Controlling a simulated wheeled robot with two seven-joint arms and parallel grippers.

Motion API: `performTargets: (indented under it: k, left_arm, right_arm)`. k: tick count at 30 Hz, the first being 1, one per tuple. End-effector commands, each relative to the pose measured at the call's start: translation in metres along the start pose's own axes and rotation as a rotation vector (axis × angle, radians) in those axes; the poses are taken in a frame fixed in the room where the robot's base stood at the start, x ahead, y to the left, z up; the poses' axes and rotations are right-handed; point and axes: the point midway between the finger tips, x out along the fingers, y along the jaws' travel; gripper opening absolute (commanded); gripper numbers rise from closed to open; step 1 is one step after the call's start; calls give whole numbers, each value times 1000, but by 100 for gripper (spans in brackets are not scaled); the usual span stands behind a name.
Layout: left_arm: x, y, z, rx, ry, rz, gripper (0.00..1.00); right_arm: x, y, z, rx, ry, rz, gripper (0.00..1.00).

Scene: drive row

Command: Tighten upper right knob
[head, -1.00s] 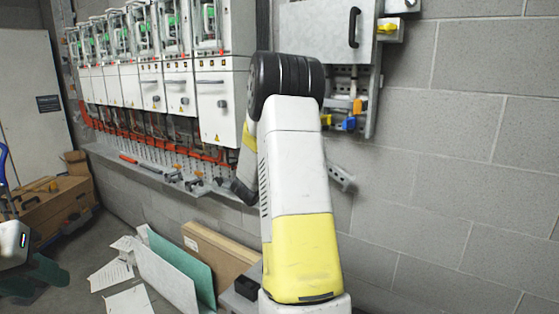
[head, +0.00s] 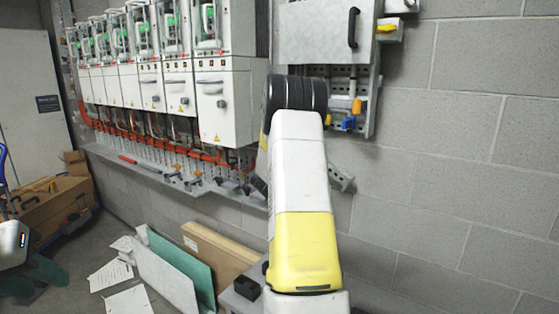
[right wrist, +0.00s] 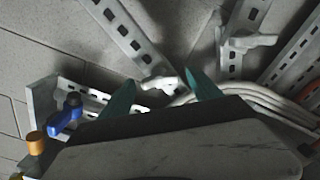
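My right arm (head: 300,180) reaches toward the wall in the head view and hides its own gripper there. In the right wrist view my right gripper (right wrist: 161,90) has two green fingers spread apart. A pale wing-shaped knob (right wrist: 160,82) on a slotted metal strip shows between the fingertips; contact cannot be told. A second pale wing knob (right wrist: 250,40) is on another strip, up and to the right. I cannot tell which is the upper right knob. My left gripper (head: 32,277) is low at the head view's left edge, with dark green fingers apart and empty.
A blue handle (right wrist: 68,115) and an orange knob (right wrist: 36,142) are left in the wrist view. White drive cabinets (head: 222,102) line the wall above a grey ledge (head: 150,178). A grey box (head: 320,35) hangs beside them.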

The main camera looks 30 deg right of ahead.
Motion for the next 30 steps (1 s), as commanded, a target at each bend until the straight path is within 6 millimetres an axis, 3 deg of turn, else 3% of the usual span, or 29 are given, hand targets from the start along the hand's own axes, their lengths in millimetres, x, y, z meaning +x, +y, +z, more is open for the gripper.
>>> performTargets:
  k: [2,9,20,30]
  left_arm:
    - [0,0,0,0,0,0,36]
    - [0,0,0,0,0,0,36]
    - [0,0,0,0,0,0,36]
    - [0,0,0,0,0,0,36]
  right_arm:
    - [0,0,0,0,0,0,59]
    - [0,0,0,0,0,0,12]
    - [0,0,0,58,0,0,10]
    - [0,0,0,307,0,0,10]
